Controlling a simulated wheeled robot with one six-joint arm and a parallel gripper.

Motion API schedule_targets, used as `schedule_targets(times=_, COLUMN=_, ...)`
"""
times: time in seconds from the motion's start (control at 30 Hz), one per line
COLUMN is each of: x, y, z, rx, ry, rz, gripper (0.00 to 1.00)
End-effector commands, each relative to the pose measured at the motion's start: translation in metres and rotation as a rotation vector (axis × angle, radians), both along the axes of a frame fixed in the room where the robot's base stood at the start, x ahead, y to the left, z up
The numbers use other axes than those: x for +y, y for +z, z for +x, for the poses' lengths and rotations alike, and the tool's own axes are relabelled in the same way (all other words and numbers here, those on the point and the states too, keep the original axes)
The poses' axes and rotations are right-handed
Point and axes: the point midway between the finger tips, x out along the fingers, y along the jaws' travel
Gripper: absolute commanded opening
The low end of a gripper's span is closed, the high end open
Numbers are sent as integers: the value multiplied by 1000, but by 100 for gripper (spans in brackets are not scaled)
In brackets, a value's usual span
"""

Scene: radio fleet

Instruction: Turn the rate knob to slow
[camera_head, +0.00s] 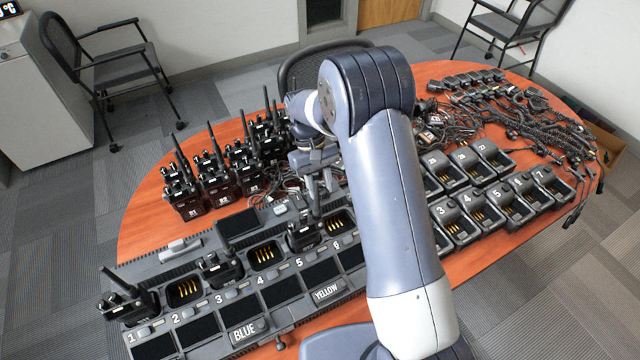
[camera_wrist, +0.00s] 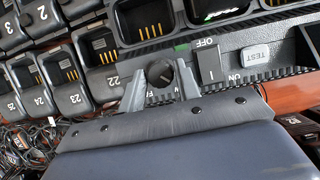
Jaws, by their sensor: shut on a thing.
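The rate knob (camera_wrist: 159,74) is a small round dark knob on the grey panel of the long charger bank, in the wrist view. My gripper (camera_wrist: 161,82) has one finger on each side of it and is shut on it. Parts of printed lettering show beside the fingers, partly covered, so I cannot read the knob's setting for certain. In the head view my gripper (camera_head: 318,186) is down at the rear edge of the charger bank (camera_head: 165,262). The knob cannot be made out there.
An ON/OFF switch (camera_wrist: 209,66) and a TEST button (camera_wrist: 256,54) sit right of the knob. Single chargers (camera_head: 505,205) stand to the right and upright radios (camera_head: 215,180) to the left on the red table. Cables and handsets (camera_head: 540,120) clutter the far right.

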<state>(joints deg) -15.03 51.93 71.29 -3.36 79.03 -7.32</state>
Motion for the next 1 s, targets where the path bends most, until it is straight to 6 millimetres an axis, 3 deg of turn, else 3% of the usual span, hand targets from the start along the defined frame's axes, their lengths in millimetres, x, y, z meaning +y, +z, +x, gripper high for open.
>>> schedule_targets(times=0.17, x=0, y=0, z=0, rx=0, ry=1, rz=0, gripper=9)
schedule_targets(times=0.2, x=0, y=0, z=0, rx=0, ry=1, rz=0, gripper=32)
schedule_targets(times=0.47, x=0, y=0, z=0, rx=0, ry=0, rz=1, gripper=53)
schedule_targets(times=0.77, x=1, y=3, z=2, rx=-1, ry=-1, rz=1, gripper=53)
schedule_targets(times=1.0, x=7, y=38, z=16, rx=-5, ry=-1, rz=2, gripper=53)
